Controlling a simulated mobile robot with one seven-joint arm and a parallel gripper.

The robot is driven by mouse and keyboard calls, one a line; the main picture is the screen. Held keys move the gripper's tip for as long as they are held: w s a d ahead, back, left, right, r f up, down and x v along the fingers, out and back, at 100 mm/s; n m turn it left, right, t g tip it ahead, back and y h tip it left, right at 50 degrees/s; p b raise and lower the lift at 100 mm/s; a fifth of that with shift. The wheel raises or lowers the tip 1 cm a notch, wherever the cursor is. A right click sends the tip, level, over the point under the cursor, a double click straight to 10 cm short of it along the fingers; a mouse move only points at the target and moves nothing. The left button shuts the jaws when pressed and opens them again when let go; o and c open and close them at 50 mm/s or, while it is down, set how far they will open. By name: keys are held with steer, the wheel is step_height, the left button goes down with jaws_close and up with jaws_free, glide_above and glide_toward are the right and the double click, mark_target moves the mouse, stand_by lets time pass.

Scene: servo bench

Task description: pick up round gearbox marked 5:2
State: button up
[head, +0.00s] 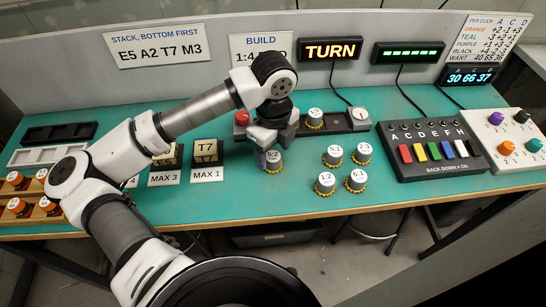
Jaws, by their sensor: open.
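The round gearbox marked 5:2 (272,158) stands upright on the bench, with a pale labelled top and a yellow toothed rim at its base. My gripper (270,145) is directly above it, pointing down, with the fingers close to the top of the gearbox. The fingers partly cover its top and left side. I cannot tell whether they touch it.
Several other round gearboxes stand close by on the right, including those marked 1:2 (325,183) and 6:1 (356,181). A dark rail (340,121) lies behind. The colored switch box (432,150) is farther right. The bench's front strip is clear.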

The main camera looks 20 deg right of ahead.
steer(key=shift+f, duration=1.4)
steer(key=shift+c, duration=0.4)
steer(key=c, duration=1)
steer(key=shift+w+r, duration=0.1)
steer(key=shift+r, duration=0.05)
